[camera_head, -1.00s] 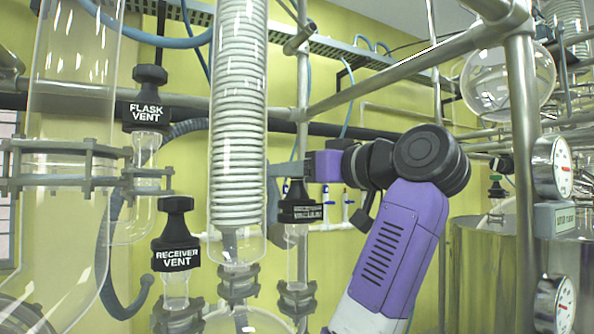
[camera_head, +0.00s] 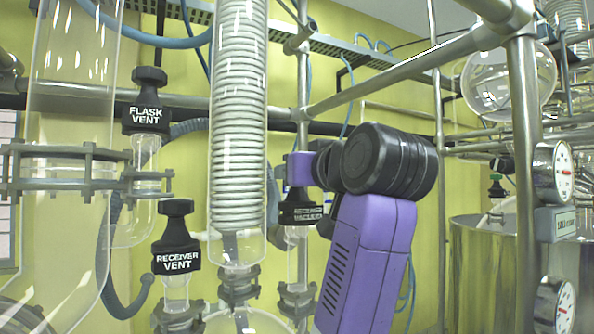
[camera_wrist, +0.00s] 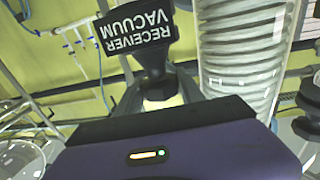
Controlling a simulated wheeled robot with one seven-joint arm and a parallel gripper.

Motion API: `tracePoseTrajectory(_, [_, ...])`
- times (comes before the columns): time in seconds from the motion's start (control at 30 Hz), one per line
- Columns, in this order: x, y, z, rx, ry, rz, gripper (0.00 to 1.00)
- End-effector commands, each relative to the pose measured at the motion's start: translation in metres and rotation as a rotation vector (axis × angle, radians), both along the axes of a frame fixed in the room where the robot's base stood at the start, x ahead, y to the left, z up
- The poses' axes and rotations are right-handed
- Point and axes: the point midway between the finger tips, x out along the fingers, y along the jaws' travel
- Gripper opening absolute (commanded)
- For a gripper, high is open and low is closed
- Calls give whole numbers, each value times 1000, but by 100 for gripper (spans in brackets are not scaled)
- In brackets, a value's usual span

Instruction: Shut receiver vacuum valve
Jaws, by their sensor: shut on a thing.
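The receiver vacuum valve is a black knob with a RECEIVER VACUUM label (camera_head: 300,213) on a glass neck, right of the coiled condenser in the head view. In the wrist view its label (camera_wrist: 137,35) appears upside down, above the front edge of my gripper's purple body (camera_wrist: 170,152). My gripper (camera_head: 297,184) is at the top of this knob, shut on it.
The receiver vent valve (camera_head: 176,240) and flask vent valve (camera_head: 148,105) stand to the left, beyond the glass condenser (camera_head: 238,130). Steel frame pipes (camera_head: 524,150) and gauges (camera_head: 562,170) are on the right. A steel vessel (camera_head: 480,265) stands behind them.

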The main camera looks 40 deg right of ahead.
Motion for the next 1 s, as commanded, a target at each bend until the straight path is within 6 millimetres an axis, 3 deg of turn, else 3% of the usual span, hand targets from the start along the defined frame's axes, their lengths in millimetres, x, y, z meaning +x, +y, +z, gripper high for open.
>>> tracePoseTrajectory(0.5, [1,2,1,-1,2,-377,4])
tracePoseTrajectory(1.0, [0,1,1,0,0,-480,4])
